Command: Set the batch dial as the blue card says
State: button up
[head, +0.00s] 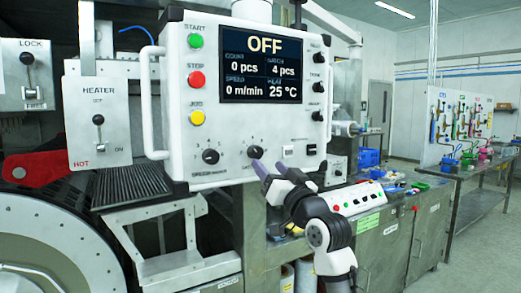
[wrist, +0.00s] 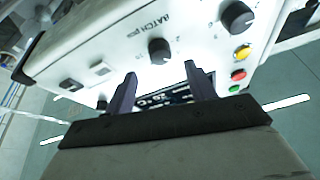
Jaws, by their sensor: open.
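The batch dial (head: 254,152) is a small black knob low on the white control panel (head: 180,90). The screen (head: 262,52) reads OFF, with 4 pcs at its upper right. In the wrist view the batch dial (wrist: 159,51) lies beside its BATCH label, just beyond and between my fingertips. My gripper (head: 268,167) is open in front of the panel's lower edge, its fingers (wrist: 160,72) apart with nothing between them. I cannot tell whether a finger touches the dial. The dial's pointer is too small to read. I see no blue card that I can read.
The speed dial (head: 210,156) is left of the batch dial. Green, red and yellow buttons (head: 196,79) line the panel's left side, and black knobs its right side. A heater lever box (head: 97,120) stands left. A steel bench (head: 400,225) stands right; floor beyond is clear.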

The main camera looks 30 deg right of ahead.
aim_at(258, 155)
jog(key=p+x, duration=0.1)
jog(key=x, duration=0.4)
jog(key=shift+w+r+p, duration=0.1)
jog(key=shift+w+p, duration=0.2)
jog(key=shift+w, duration=0.05)
jog(key=c, duration=1)
jog(key=shift+n+b, duration=0.3)
jog(key=shift+b, duration=0.2)
